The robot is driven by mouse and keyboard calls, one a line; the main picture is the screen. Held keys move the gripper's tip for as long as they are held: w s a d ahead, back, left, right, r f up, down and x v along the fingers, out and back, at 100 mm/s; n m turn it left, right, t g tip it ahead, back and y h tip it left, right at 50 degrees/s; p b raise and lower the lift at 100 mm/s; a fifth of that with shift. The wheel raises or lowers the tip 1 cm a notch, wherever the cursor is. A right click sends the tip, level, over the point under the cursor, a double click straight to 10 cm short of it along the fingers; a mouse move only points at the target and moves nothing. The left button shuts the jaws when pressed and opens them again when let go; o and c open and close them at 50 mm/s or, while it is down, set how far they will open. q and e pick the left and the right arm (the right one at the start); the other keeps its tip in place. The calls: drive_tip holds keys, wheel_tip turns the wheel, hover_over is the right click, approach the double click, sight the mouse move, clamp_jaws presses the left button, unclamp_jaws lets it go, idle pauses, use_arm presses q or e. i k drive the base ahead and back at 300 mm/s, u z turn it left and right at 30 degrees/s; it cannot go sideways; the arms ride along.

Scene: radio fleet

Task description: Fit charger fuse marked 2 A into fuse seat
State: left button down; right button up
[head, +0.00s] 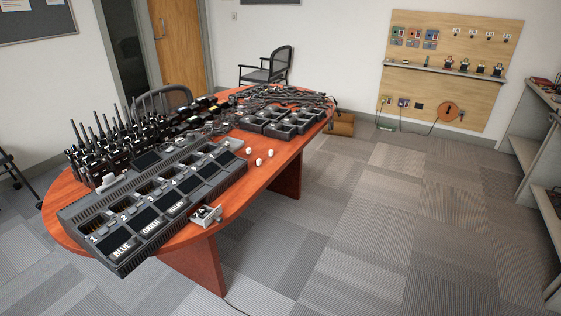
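Several small white pieces lie at the right edge of the table beside the large charger; one of them is a white piece (258,162). They may be fuses, but no 2 A marking can be read from here. A small grey block with a pale, dark-marked face (206,215) sits at the table's near right edge against the charger; it may be the fuse seat, but I cannot tell. The large charger (150,205) is a long dark unit with slots and labels 1, 2, 3, BLUE and GREEN. Neither of my grippers is in view.
The wooden table (232,203) also holds several black radios (100,150), empty charger trays (282,122) and tangled cables (280,95). Chairs (268,68) stand behind it. A wooden wall board (450,85) and grey shelving (535,135) are at right. The carpet (370,220) between is clear.

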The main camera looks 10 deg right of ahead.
sight(206, 215)
drive_tip(key=z, duration=0.5)
drive_tip(key=i, duration=1.15)
drive_tip(key=u, duration=0.7)
drive_tip(key=i, duration=0.8)
drive_tip(key=u, duration=0.75)
